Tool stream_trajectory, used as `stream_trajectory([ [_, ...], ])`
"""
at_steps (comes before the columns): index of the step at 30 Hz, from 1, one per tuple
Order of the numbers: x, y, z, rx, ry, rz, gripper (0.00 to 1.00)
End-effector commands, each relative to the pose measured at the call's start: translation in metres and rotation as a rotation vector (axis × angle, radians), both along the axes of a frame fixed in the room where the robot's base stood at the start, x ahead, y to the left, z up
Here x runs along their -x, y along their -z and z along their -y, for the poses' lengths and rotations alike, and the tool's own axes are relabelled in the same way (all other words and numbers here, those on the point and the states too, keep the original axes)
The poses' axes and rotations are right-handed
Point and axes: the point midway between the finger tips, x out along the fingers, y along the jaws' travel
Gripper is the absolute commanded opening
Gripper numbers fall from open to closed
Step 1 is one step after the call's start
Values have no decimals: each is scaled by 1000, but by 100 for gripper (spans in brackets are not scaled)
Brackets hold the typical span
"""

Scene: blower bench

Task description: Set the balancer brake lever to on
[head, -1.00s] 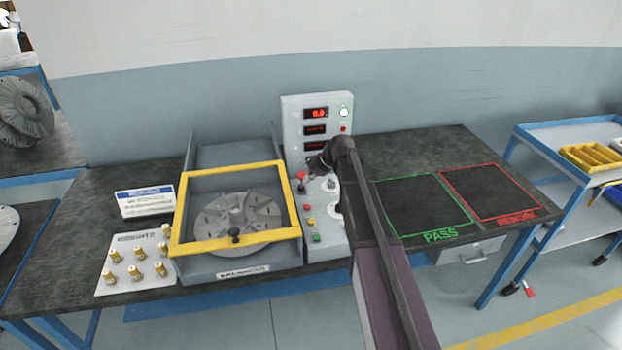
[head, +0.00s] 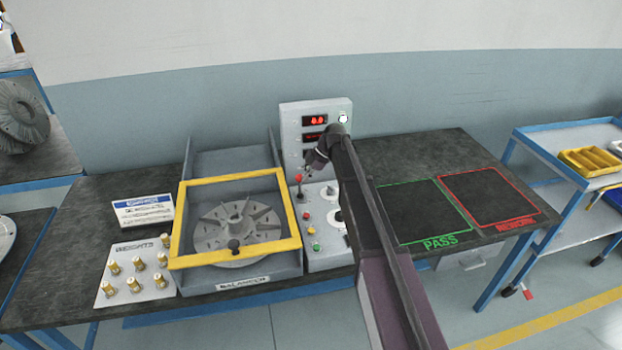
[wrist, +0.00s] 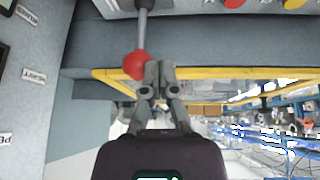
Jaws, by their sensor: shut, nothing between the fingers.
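The balancer brake lever, a grey stem with a red ball knob (head: 299,178), stands on the sloped control panel right of the guarded rotor. In the wrist view its red knob (wrist: 137,64) hangs on the grey stem (wrist: 143,25). My gripper (head: 307,171) is beside the knob, on its right in the head view. In the wrist view my gripper fingers (wrist: 158,70) are together and empty, close beside the knob; I cannot tell whether they touch it. The lever's labels are not readable here.
The yellow-framed guard (head: 292,208) lies over the finned rotor (head: 238,222). Several buttons (head: 310,229) and a dial sit below the lever. The red display (head: 316,120) stands behind. A weights plate (head: 108,292) is at left; the PASS area (head: 420,212) at right is empty.

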Motion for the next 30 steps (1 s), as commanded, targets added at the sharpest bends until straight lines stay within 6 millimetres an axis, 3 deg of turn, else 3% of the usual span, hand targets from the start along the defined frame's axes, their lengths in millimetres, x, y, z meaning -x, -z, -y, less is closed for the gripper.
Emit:
stream_trajectory([
  [15,-29,-2,-23,0,-17,-1,0],
  [30,-34,-2,-25,0,-18,0,0],
])
